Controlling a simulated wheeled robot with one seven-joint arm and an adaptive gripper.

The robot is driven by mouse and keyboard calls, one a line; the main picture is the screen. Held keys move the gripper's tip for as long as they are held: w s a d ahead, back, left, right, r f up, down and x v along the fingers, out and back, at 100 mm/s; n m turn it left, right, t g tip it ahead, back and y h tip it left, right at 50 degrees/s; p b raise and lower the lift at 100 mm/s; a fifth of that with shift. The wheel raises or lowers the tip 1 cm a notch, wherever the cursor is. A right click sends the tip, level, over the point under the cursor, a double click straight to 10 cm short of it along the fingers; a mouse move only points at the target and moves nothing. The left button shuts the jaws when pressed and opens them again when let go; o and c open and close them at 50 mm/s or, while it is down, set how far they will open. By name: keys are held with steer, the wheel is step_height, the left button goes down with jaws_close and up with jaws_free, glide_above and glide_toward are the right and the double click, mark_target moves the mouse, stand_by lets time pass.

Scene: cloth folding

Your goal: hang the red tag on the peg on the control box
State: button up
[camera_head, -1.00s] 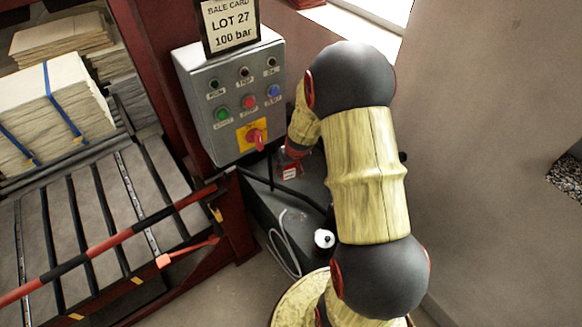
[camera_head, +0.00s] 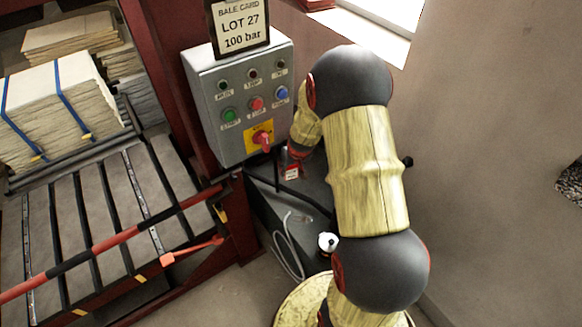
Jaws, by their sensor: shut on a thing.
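The grey control box (camera_head: 216,107) stands upright left of my arm, with several buttons on its front. A red rotary switch (camera_head: 262,139) sits on a yellow plate low on that front. My gripper (camera_head: 289,158) is beside the box's lower right edge, small in view and partly hidden by my arm. It is shut on the red tag (camera_head: 291,174), which hangs just below it with a white label showing. The tag is below and right of the rotary switch. I cannot make out a separate peg on the box.
A framed bale card (camera_head: 239,25) stands on top of the box. A red and black bar (camera_head: 120,237) crosses the slatted bed at left. A dark cabinet (camera_head: 270,214), a pale cable (camera_head: 287,258) and a small white round item (camera_head: 327,242) are below my gripper.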

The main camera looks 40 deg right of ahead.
steer(key=o, duration=1.2)
steer(key=shift+o, duration=0.2)
steer(key=shift+r, duration=0.1)
steer(key=v, duration=1.1)
steer(key=shift+s+r, duration=0.25)
steer(key=shift+r, duration=0.1)
steer(key=shift+a, duration=0.1)
